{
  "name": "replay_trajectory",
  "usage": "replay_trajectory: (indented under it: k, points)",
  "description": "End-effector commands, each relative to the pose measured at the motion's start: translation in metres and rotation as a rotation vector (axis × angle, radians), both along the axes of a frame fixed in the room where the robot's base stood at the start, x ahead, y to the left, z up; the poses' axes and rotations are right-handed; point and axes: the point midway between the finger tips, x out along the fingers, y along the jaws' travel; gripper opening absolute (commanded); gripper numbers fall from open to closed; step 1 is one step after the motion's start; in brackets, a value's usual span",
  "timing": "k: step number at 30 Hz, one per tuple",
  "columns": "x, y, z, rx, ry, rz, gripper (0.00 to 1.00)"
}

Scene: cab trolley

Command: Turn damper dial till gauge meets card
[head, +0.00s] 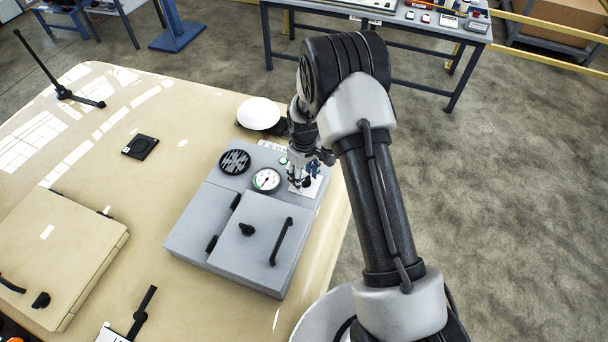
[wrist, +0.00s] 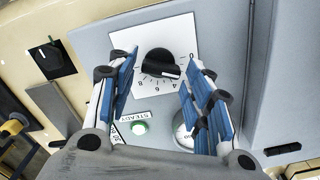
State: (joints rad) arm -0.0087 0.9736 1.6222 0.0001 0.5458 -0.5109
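The damper dial is a black knob (wrist: 160,63) on a white numbered plate (wrist: 122,42) in the wrist view. My gripper (wrist: 163,60) is open, with one blue-padded finger on each side of the knob; I cannot tell whether they touch it. In the head view my gripper (head: 305,178) is over the right side of the grey panel box (head: 205,215). The round white gauge (head: 266,180) has a green band at its left; its needle is too small to read surely. In the wrist view the gauge (wrist: 182,135) is partly hidden by the right finger. A card reads STEADY (wrist: 130,117).
A green lamp (wrist: 138,128) is beside the STEADY card. A round black grille (head: 235,161) and a black bar handle (head: 281,241) are on the box. A white dome (head: 258,113) stands behind it.

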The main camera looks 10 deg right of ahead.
Motion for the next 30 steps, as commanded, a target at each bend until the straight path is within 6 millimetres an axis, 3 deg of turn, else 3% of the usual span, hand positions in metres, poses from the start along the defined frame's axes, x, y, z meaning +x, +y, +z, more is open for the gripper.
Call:
replay_trajectory:
  k: [14,20,30]
  points:
    - [0.0000,0.0000,0.0003,0.000,0.000,0.000,0.12]
    - [0.0012,-0.0002,-0.0016,0.000,-0.002,-0.062,0.11]
    - [0.0023,-0.0019,-0.0013,0.000,-0.002,-0.400,0.11]
